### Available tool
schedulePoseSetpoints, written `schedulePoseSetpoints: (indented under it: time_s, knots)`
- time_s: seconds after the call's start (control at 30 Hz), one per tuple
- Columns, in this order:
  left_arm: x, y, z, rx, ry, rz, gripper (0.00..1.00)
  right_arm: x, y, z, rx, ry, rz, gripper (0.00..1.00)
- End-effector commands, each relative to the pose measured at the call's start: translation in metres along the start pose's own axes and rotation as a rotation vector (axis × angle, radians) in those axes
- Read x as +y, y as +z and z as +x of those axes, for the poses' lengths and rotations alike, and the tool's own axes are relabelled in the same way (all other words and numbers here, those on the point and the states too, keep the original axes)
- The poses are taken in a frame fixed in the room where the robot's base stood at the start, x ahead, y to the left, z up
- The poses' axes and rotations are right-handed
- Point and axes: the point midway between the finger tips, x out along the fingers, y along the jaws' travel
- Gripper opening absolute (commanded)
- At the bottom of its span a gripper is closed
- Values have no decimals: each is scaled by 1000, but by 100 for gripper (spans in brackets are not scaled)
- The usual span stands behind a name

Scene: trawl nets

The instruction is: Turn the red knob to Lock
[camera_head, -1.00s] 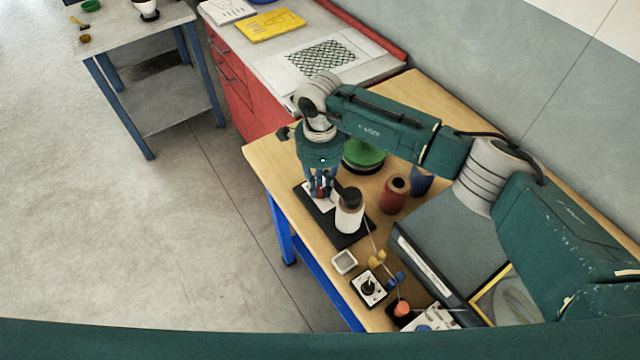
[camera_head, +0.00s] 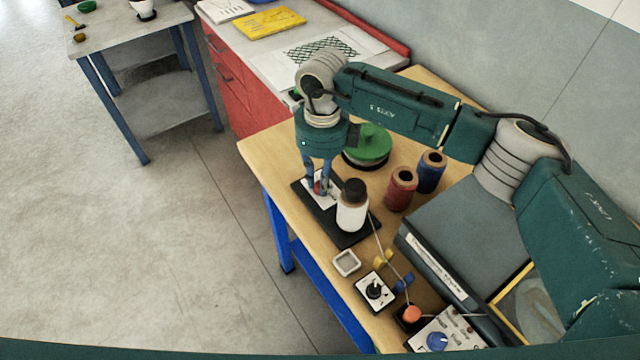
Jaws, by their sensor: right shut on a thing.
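The red knob (camera_head: 317,186) sits on a white plate on the black base (camera_head: 343,237), near the left edge of the wooden table. My right gripper (camera_head: 319,187) points down over it from above, with its blue fingers closed on the knob's two sides. The fingers hide much of the knob, and I cannot read any Lock mark or tell the knob's exact angle. A white spool (camera_head: 351,213) with a dark top stands on the same base, just right of the fingers. My left gripper is not in view.
A green reel (camera_head: 369,143), a red spool (camera_head: 401,190) and a blue spool (camera_head: 431,172) stand behind the base. A grey binder (camera_head: 462,240) lies to the right. A black knob (camera_head: 375,291) on a white box and an orange button (camera_head: 411,314) are in front.

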Motion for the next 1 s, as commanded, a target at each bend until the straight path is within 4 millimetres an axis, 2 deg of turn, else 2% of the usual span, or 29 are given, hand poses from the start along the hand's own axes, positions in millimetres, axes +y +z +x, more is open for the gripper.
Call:
schedulePoseSetpoints:
  time_s: [0.1, 0.4, 0.97, 1.0]
  knots:
    - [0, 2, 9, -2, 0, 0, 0, -2, 0, 0, -4, -4, 79, 0]
    - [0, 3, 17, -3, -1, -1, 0, -2, 0, -2, -9, -4, 206, 0]
    - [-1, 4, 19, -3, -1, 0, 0, -2, 1, -3, -10, -3, 240, 0]
    - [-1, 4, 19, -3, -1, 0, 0, -2, 1, -3, -10, -3, 240, 22]
